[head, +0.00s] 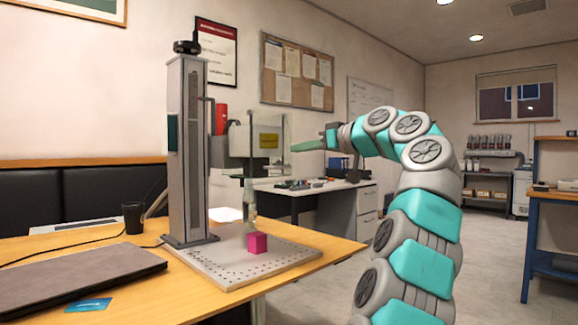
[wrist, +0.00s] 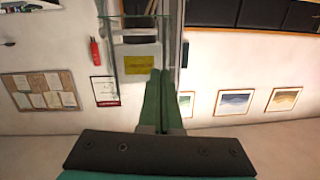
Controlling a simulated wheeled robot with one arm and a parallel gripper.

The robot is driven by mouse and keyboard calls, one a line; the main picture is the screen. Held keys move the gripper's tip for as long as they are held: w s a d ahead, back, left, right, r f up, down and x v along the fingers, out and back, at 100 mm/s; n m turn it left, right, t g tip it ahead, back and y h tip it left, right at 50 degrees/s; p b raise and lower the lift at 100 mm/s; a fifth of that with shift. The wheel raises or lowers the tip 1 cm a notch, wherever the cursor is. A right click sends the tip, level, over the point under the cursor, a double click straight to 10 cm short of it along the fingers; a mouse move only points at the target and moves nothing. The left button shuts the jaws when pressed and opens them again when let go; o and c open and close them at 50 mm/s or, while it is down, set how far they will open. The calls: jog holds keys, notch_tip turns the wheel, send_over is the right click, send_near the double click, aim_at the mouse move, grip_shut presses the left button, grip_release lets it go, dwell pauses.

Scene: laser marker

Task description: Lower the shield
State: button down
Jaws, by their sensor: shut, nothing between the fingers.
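The laser marker's grey column (head: 188,150) stands on a perforated base plate (head: 215,268) on the wooden table. Its clear shield (head: 269,163), with a yellow label (head: 269,141), is high on the machine, well above the plate and a magenta cube (head: 257,243). The shield also shows in the wrist view (wrist: 118,38). My gripper (head: 291,148) is shut and empty, its green fingers pointing left at the shield's right edge, around label height. In the wrist view my gripper (wrist: 158,74) appears just beside the label; I cannot tell whether it touches the shield.
A closed laptop (head: 75,276), a blue card (head: 88,305) and a black cup (head: 132,217) occupy the table's left side. A white desk (head: 310,188) stands behind.

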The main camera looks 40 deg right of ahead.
jog(key=s+d+r+t+h, duration=0.1)
jog(key=s+d, duration=0.2)
jog(key=d, duration=0.1)
jog(key=w+a+f+b, duration=0.1)
jog(key=w+f, duration=0.3)
jog(key=w, duration=0.7)
jog(key=shift+a+f+b, duration=0.15)
jog(key=shift+a+b, duration=0.05)
jog(key=shift+b, duration=0.2)
jog(key=shift+d+f, duration=0.1)
